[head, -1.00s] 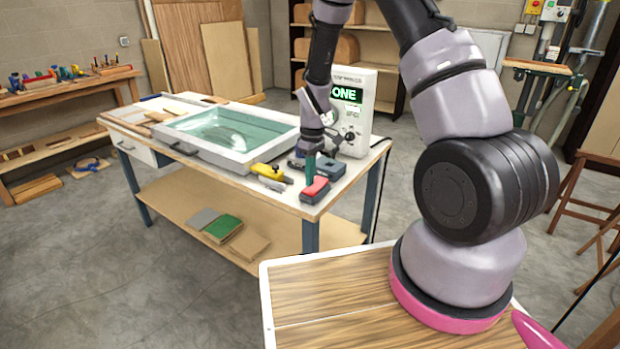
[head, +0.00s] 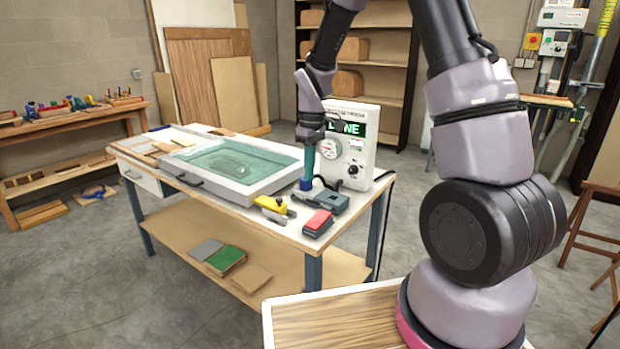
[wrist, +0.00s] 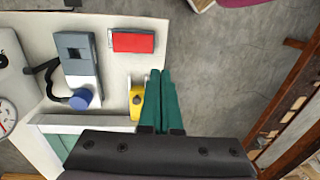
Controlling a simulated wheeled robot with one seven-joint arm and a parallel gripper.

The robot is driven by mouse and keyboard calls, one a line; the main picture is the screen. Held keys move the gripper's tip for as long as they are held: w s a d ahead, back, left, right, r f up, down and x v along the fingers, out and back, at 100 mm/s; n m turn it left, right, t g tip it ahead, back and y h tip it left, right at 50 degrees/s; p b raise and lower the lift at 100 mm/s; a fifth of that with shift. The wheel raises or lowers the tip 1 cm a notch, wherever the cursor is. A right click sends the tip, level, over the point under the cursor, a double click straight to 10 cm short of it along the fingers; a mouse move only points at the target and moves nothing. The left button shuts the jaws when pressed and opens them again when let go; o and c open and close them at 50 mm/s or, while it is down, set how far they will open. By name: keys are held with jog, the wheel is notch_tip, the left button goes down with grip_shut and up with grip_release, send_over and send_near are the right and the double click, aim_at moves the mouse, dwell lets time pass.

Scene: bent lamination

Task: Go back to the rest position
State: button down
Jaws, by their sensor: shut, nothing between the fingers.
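My gripper (head: 308,172) has teal fingers and hangs in the air over the right part of the workbench, in front of the control box. In the wrist view my gripper (wrist: 160,74) shows its fingers pressed together with nothing between them. The control box (head: 362,160) has a lit green display partly hidden by my arm, with "NE" readable, and a dial. A red-topped pad (head: 318,221) lies near the bench's front corner and also shows in the wrist view (wrist: 133,42), apart from the fingers.
A glass-topped frame (head: 235,165) fills the middle of the bench (head: 300,238). A yellow tool (head: 273,207) and a grey device (head: 326,200) with a blue knob (wrist: 80,98) lie nearby. Shelves (head: 385,65) stand behind. Open floor lies at the front left.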

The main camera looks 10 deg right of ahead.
jog(key=s+d+r+m+t+y, duration=0.1)
jog(key=s+d+r+m+t, duration=0.2)
jog(key=r, duration=0.6)
jog(key=s+d+r+m+t, duration=0.1)
jog(key=s+d+r+m, duration=0.3)
jog(key=r, duration=0.5)
jog(key=s+d+r+m+t, duration=0.1)
jog(key=s+r+m+t, duration=0.1)
jog(key=s, duration=0.5)
jog(key=s+d+r+m+t, duration=0.2)
jog(key=s+r+m, duration=0.2)
jog(key=s+r, duration=0.2)
jog(key=shift+s, duration=0.75)
